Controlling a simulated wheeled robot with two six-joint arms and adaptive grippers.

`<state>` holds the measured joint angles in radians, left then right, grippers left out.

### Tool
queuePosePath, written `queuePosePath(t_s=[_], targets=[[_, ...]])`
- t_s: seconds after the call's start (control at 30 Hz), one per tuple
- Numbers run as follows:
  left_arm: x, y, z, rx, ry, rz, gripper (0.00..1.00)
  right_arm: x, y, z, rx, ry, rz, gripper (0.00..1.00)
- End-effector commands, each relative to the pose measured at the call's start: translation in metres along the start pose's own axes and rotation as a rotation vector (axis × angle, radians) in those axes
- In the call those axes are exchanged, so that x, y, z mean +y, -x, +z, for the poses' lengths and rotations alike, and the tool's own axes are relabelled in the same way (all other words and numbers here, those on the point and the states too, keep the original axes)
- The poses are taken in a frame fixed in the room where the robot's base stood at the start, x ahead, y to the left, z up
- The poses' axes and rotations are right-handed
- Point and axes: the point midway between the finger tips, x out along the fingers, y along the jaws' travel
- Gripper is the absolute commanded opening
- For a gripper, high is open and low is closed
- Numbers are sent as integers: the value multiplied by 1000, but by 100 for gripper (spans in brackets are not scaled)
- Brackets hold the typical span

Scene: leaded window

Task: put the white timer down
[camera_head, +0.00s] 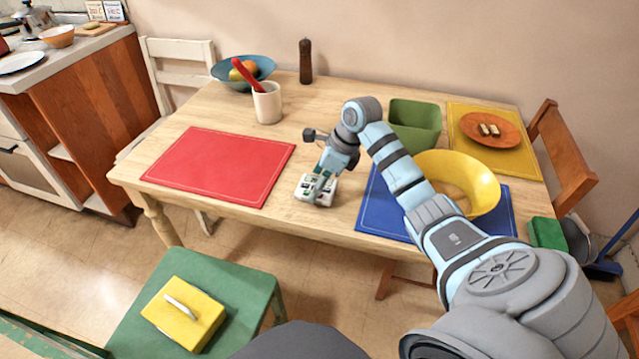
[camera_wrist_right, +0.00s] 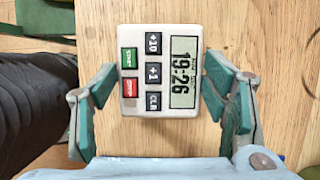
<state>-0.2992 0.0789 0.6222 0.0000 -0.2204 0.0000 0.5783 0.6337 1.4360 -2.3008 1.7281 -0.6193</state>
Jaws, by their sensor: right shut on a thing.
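The white timer (camera_head: 316,189) is at the front edge of the wooden table, between the red mat and the blue mat. My right gripper (camera_head: 325,176) reaches down to it from above and is shut on it. In the right wrist view the timer (camera_wrist_right: 159,70) sits between the fingers of my right gripper (camera_wrist_right: 160,86). Its display reads 19:26, beside green, red and dark buttons. Wood lies directly behind it; I cannot tell whether it touches the tabletop. My left gripper is not in view.
On the wooden table (camera_head: 300,140), a red mat (camera_head: 220,165) lies left and a blue mat (camera_head: 375,205) right, with a yellow bowl (camera_head: 470,180) on it. A green container (camera_head: 415,118) and white cup (camera_head: 267,104) stand farther back. Bare wood surrounds the timer.

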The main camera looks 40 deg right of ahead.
Motion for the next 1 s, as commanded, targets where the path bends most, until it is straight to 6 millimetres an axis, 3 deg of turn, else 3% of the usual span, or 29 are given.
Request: queuePosePath(t_s=[0.07,0.37,0.4,0.53,0.87,1.0], targets=[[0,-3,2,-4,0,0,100,0,-9,-4,-1,0,-1,38],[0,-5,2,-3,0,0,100,0,-11,-5,-1,0,-1,38],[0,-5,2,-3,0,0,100,0,-11,-5,-1,0,-1,69],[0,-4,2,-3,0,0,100,0,-10,-5,-1,0,-1,88],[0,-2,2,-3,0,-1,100,0,-8,-4,-1,0,-1,88],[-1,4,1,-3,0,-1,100,-2,12,-3,-1,1,-5,88]])
